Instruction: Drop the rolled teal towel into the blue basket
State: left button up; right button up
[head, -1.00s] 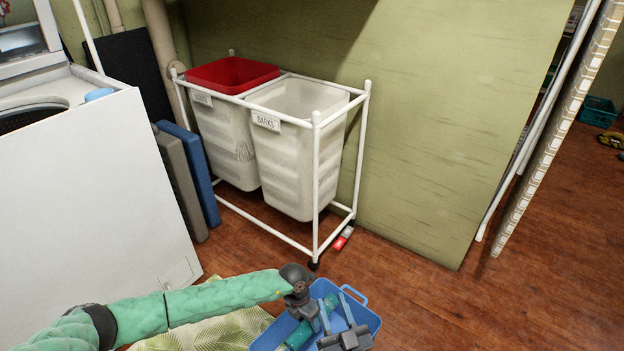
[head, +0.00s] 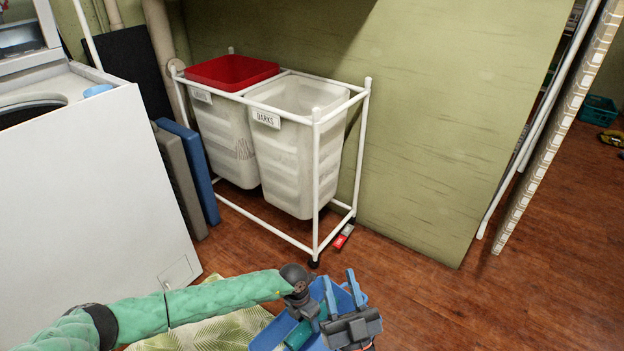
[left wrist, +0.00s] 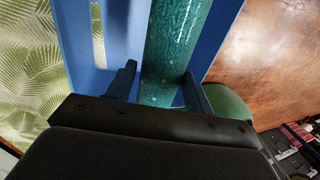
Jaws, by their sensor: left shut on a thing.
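The rolled teal towel (head: 298,335) lies lengthwise within the outline of the blue basket (head: 262,342) in the head view. In the left wrist view the towel (left wrist: 172,45) runs between my two dark fingers, with blue basket wall (left wrist: 118,38) on both sides. My left gripper (head: 313,322) points down over the basket and is shut on the towel; its fingertips are partly hidden. I cannot tell whether the towel touches the basket floor. My right gripper (head: 342,291) is at the basket's right side, its two fingers apart with no towel between them.
A leaf-patterned cloth (head: 215,332) lies on the floor left of the basket. A white washer (head: 90,190) stands at left. A white-framed hamper cart (head: 316,190) with two bins stands behind. Wooden floor (head: 450,310) is clear on the right.

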jog(key=shift+s+r, duration=0.15)
jog(key=shift+r, duration=0.15)
pick_arm(q)
jog(key=o, duration=1.1)
pick_arm(e)
jog(key=shift+d+f, duration=0.1)
jog(key=shift+f, duration=0.15)
pick_arm(q)
jog(key=shift+r, duration=0.25)
jog(key=p+v, duration=0.1)
jog(key=v, duration=0.6)
jog(key=shift+w+a+r, duration=0.1)
jog(key=shift+r, duration=0.05)
pick_arm(e)
notch_tip(320, 180, down, 10)
jog(key=w+a+g, duration=0.1)
jog(key=w+g, duration=0.1)
jog(key=g, duration=0.1)
jog(key=shift+g+h, duration=0.3)
jog(key=shift+h, duration=0.1)
